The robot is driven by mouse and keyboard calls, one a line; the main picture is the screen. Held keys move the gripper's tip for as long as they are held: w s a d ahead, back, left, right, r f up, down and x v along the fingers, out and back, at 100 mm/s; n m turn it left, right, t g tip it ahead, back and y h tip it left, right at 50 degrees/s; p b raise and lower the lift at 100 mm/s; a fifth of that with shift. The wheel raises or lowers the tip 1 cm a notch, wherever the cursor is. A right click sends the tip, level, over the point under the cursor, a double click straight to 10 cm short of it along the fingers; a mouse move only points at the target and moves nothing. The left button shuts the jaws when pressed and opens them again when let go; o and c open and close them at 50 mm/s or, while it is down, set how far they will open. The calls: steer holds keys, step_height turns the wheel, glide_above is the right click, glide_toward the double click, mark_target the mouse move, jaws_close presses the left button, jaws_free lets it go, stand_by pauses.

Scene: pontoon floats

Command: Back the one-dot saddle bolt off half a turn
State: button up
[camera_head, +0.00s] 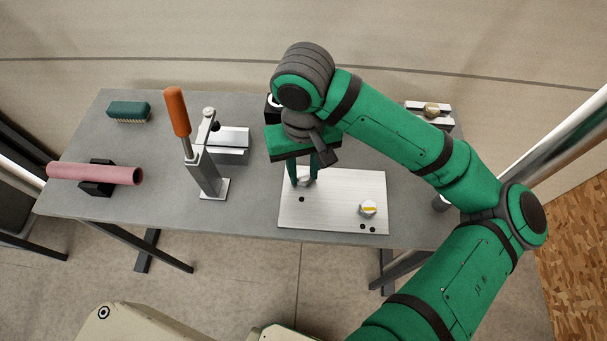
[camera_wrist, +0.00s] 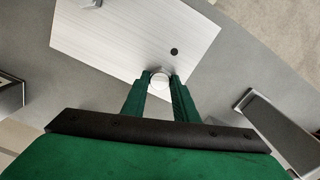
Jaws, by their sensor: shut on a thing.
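A pale plate (camera_head: 335,205) lies on the grey table and bears two bolts. The one-dot saddle bolt (camera_head: 305,181) is at the plate's upper left, with a single black dot (camera_head: 301,199) just below it. My gripper (camera_head: 304,178) comes down from above and is shut on this bolt's head. In the wrist view the round pale bolt head (camera_wrist: 159,80) sits between both fingertips (camera_wrist: 158,82), and the one dot (camera_wrist: 174,51) lies beside it. The fingers hide part of the head. The other bolt (camera_head: 368,208), with a yellow mark, is at the lower right beside several dots.
A clamp stand with an orange handle (camera_head: 176,112) rises left of the plate. Further left are a pink tube (camera_head: 95,173) on a black rest and a green brush (camera_head: 129,112). A metal block with a brass-coloured knob (camera_head: 431,110) is at the back right, behind my arm.

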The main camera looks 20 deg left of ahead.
steer(key=n, duration=0.6)
steer(key=shift+n, duration=0.4)
steer(key=shift+a+n, duration=0.1)
steer(key=shift+n, duration=0.9)
steer(key=shift+n, duration=1.1)
steer(key=n, duration=0.9)
steer(key=shift+n, duration=0.4)
